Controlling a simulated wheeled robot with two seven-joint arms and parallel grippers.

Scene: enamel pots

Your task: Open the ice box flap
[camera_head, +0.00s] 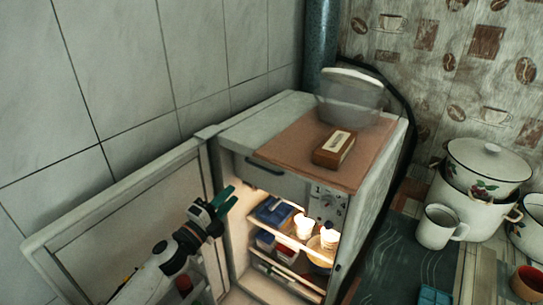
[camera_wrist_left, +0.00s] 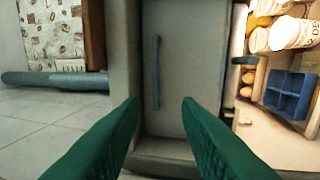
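The ice box flap (camera_head: 285,184) is a grey panel at the top of the open fridge, just under its top edge, and looks shut. A dark bar handle (camera_head: 264,165) runs along its upper edge. In the left wrist view, turned sideways, the flap (camera_wrist_left: 190,65) and its handle (camera_wrist_left: 156,72) lie ahead between the fingers. My left gripper (camera_head: 233,197) has green fingers, spread open and empty. It is in front of the fridge opening, left of and a little below the flap, apart from the handle. My right gripper is not in view.
The open fridge door (camera_head: 110,235) stands left, near my left arm. Lit shelves below hold a blue tray (camera_wrist_left: 290,93), jars and boxes. A brown box (camera_head: 333,149) and clear container (camera_head: 350,100) stand on top. Enamel pots (camera_head: 484,165) and a mug (camera_head: 436,227) stand right.

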